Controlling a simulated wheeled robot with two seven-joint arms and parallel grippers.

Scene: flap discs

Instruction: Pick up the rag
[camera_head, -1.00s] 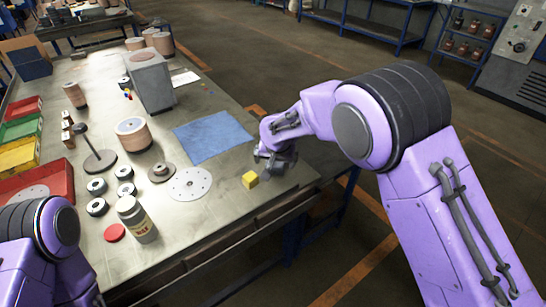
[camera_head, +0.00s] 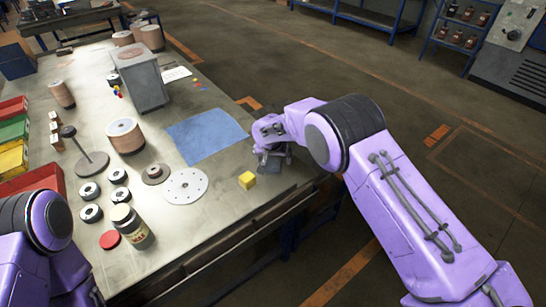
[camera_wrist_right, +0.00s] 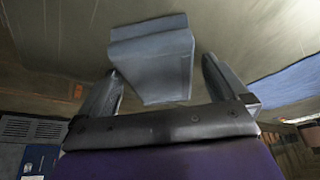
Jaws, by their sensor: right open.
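A grey, folded-looking piece (camera_wrist_right: 155,50) shows between the fingers, with gaps at both sides. I cannot tell for certain whether this grey piece or the blue cloth is the rag. The blue cloth also shows at the right edge of the wrist view (camera_wrist_right: 295,82). My left arm is at lower left; its gripper is out of view.
A perforated white disc (camera_head: 187,186), a jar (camera_head: 132,226), a red lid (camera_head: 109,240) and several discs are further left. A grey box (camera_head: 138,82) stands behind the blue cloth. The floor at right is open.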

